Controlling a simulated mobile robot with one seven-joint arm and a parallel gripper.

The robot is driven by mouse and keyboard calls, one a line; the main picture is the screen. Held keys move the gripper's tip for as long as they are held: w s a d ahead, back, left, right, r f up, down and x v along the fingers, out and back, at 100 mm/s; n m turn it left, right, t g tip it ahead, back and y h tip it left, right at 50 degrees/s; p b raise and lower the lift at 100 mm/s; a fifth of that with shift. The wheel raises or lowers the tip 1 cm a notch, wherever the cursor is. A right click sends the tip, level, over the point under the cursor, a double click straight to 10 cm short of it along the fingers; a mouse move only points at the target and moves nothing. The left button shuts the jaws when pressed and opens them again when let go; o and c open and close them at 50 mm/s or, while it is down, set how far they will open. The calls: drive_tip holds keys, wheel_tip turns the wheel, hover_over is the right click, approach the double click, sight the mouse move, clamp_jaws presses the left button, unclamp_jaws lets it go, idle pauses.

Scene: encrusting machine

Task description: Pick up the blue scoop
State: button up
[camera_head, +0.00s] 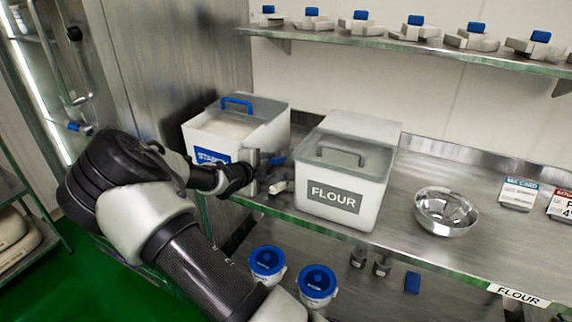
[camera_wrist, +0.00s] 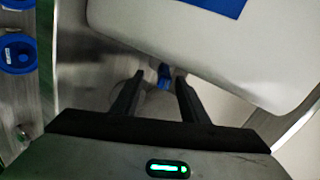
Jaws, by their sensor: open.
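The blue scoop is mostly hidden. A small blue part that looks like its handle (camera_head: 277,160) shows between the two white bins, close to my gripper (camera_head: 272,174). In the wrist view, a small blue piece (camera_wrist: 164,70) sits between and just beyond the tips of my gripper (camera_wrist: 158,82). My gripper is open, with a gap between its two dark fingers. I cannot tell whether either finger touches the blue piece.
The flour bin (camera_head: 340,211) stands right of my gripper, and a blue-labelled bin (camera_head: 262,138) stands behind and left. A metal bowl (camera_head: 446,212) sits farther right on the steel shelf (camera_head: 420,250). Two blue-lidded containers (camera_head: 268,262) stand below. The bin wall (camera_wrist: 235,50) is close to my fingers.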

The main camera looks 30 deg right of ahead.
sight(277, 160)
drive_tip(key=shift+r+b+x, duration=0.15)
drive_tip(key=shift+b+x, duration=0.05)
drive_tip(key=shift+x, duration=1.4)
drive_tip(key=shift+r+b+x, duration=0.2)
drive_tip(key=shift+x, duration=1.4)
drive_tip(key=shift+w+d, duration=0.1)
clamp_jaws()
